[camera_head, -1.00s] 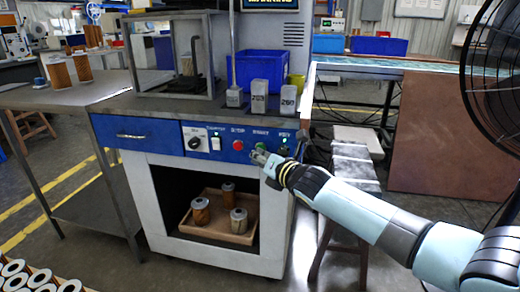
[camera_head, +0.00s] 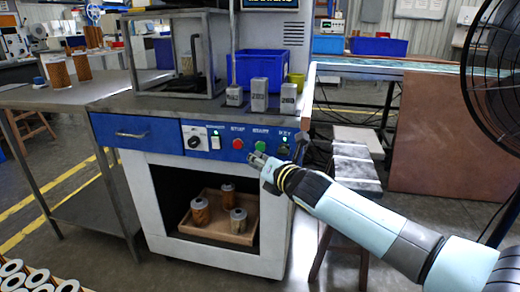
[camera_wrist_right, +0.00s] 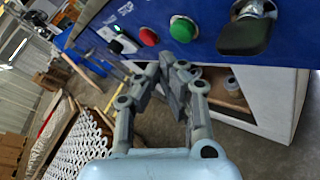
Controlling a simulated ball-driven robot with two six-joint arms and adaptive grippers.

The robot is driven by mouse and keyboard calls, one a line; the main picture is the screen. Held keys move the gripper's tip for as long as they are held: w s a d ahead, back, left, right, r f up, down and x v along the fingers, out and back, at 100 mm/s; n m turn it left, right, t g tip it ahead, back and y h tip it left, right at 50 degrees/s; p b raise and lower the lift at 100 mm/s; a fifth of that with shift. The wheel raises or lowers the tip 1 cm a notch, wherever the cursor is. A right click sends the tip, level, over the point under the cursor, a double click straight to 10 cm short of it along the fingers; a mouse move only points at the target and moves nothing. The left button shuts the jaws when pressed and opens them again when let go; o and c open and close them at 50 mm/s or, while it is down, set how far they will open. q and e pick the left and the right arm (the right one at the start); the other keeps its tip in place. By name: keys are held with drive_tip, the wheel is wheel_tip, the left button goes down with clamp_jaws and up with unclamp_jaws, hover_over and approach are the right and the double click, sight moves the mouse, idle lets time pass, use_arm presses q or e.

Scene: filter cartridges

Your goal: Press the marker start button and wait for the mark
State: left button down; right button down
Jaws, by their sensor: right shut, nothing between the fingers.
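The green start button (camera_head: 260,146) is on the blue front panel, right of the red stop button (camera_head: 238,144). Both also show in the wrist view, green (camera_wrist_right: 182,29) and red (camera_wrist_right: 148,37). My right gripper (camera_head: 260,160) is shut and empty, just below the green button and apart from it. Its closed fingers (camera_wrist_right: 172,72) point toward the panel in the wrist view. The screen (camera_head: 270,4) above is cut off by the top edge; its lettering looks like "MARKING". The framed enclosure (camera_head: 174,14) on the bench holds a dark fixture. My left gripper is not in view.
A black knob (camera_head: 284,149) is right of the green button; a white switch (camera_head: 215,143) and another black knob (camera_head: 194,142) are left. Below, a tray (camera_head: 181,232) holds cartridges. Grey numbered blocks (camera_head: 259,95) and a blue bin (camera_head: 266,66) stand on top.

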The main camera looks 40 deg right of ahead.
drive_tip(key=s+a, duration=0.2)
drive_tip(key=a, duration=0.1)
drive_tip(key=shift+s, duration=0.35)
idle(0.6)
drive_tip(key=s+f+m+g+p, duration=0.3)
drive_tip(key=s+f+m+g, duration=0.6)
drive_tip(key=s+f, duration=1.9)
drive_tip(key=s+a+f+m+g, duration=0.1)
drive_tip(key=s+f+m, duration=0.3)
drive_tip(key=s, duration=0.5)
drive_tip(key=s+a+f+m+g, duration=0.1)
drive_tip(key=s+f+m+g, duration=0.2)
drive_tip(key=s+m, duration=0.5)
drive_tip(key=s+a+f+m+g, duration=0.1)
drive_tip(key=s+f+m+g, duration=0.2)
drive_tip(key=s, duration=0.9)
wheel_tip(320, 180, down, 3)
drive_tip(key=m, duration=0.3)
drive_tip(key=shift+a+m, duration=0.3)
drive_tip(key=shift+a, duration=0.05)
drive_tip(key=shift+w+r, duration=0.1)
